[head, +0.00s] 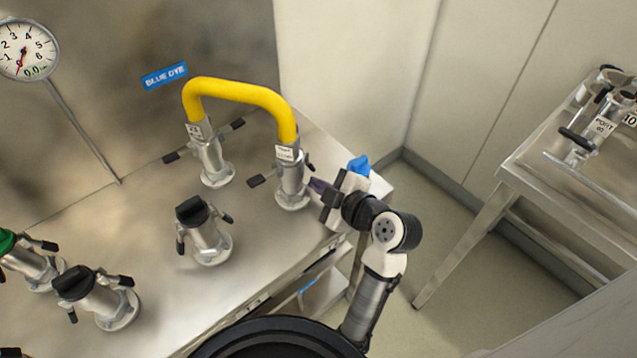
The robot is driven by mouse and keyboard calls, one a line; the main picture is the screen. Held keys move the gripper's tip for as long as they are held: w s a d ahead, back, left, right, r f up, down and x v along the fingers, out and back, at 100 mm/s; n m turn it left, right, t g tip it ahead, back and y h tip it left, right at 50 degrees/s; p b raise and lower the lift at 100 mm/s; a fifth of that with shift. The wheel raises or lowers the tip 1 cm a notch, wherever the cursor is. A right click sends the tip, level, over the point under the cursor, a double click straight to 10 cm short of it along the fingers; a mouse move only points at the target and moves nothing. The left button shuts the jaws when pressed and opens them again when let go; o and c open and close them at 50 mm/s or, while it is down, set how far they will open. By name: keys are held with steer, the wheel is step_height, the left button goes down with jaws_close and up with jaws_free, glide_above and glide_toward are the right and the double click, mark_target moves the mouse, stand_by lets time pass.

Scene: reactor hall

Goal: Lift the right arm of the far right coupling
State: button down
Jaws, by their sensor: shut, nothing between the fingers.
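The far right coupling (291,184) is a silver metal fitting standing on the steel bench, with the right end of a yellow hose (243,90) on top and a white label. Its left black-tipped arm (258,181) sticks out to the left. Its right arm (310,168) shows as a short dark piece close to the body, just above my fingertips.
Another coupling (211,160) holds the hose's left end. A black-capped coupling (205,236) stands in front, and more (100,297) stand at lower left. A gauge (27,49) is on the back wall. A steel table (531,160) stands to the right, with open floor between.

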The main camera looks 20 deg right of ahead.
steer(key=shift+s+d, duration=0.35)
steer(key=shift+s, duration=0.7)
steer(key=shift+s+d, duration=0.4)
steer(key=shift+s, duration=0.65)
steer(key=shift+s+d, duration=0.35)
steer(key=shift+s, duration=0.7)
